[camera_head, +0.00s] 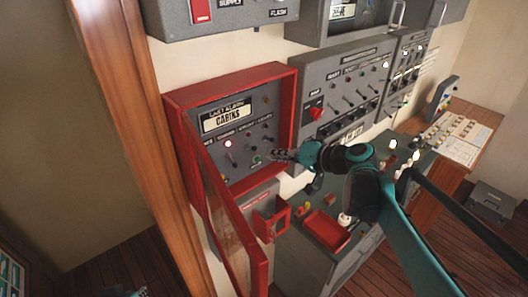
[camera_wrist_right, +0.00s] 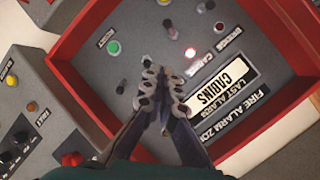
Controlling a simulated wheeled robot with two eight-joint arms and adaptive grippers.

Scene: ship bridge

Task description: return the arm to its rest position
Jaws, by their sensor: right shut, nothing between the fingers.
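My right arm (camera_head: 370,190) reaches in from the lower right in the head view. Its gripper (camera_head: 277,155) is in front of the lower right part of the red-framed alarm panel (camera_head: 270,75), whose label reads "CABINS". In the right wrist view the gripper (camera_wrist_right: 163,85) is shut and empty, its fingertips together before the grey panel face (camera_wrist_right: 120,65). Whether the tips touch the panel I cannot tell. A lit red lamp (camera_head: 228,144) shows on the panel. A small dark piece at the bottom edge of the head view may be my left gripper, but its fingers cannot be made out.
The red-framed glass door (camera_head: 258,268) of the alarm panel hangs open towards me. Grey switch panels (camera_head: 350,85) are on the wall to the right. Below stands a console with a red tray (camera_head: 326,230) and knobs. A small open red box (camera_head: 270,222) is beside it.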

